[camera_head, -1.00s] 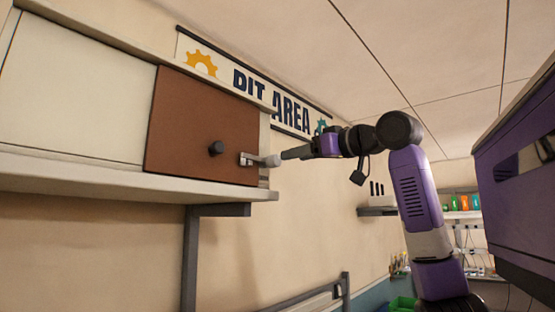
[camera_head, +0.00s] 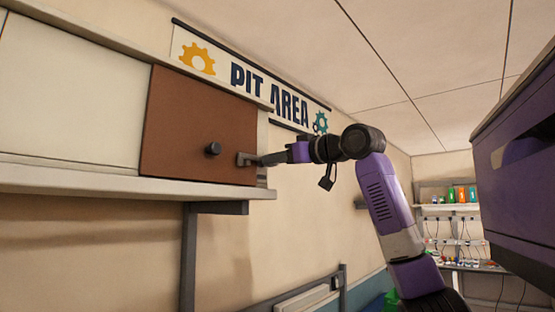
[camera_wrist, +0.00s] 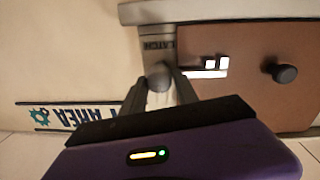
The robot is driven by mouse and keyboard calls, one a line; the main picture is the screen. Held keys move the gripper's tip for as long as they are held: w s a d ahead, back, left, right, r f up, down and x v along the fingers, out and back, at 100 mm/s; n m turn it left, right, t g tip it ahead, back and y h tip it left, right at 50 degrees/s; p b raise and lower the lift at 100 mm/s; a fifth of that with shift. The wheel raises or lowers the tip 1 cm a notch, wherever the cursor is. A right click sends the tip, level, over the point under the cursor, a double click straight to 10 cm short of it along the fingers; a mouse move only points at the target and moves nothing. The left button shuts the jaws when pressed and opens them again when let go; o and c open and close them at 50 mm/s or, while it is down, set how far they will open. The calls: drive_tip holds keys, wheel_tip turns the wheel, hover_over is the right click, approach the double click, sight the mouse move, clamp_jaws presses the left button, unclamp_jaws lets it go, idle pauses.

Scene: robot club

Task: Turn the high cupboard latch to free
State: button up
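The brown cupboard door (camera_head: 195,125) is closed, high on the wall. The latch bracket (camera_head: 245,159) sits at its right edge. In the wrist view, upside down, the pale latch lever (camera_wrist: 205,70) runs from the door across its edge towards the post labelled LATCH (camera_wrist: 157,45). The lever's rounded grey end (camera_wrist: 159,76) lies between my fingertips. My gripper (camera_wrist: 160,80) is open, with one finger on each side of that end; I cannot tell whether they touch it. In the head view my gripper (camera_head: 270,158) hides most of the lever.
A dark round door knob (camera_head: 212,149) stands left of the latch. A shelf ledge (camera_head: 100,183) runs below the cupboard on a grey bracket. The PIT AREA sign (camera_head: 250,80) hangs behind my arm. A purple cabinet-like body fills the right edge.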

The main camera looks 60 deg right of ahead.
clamp_jaws()
idle(1.1)
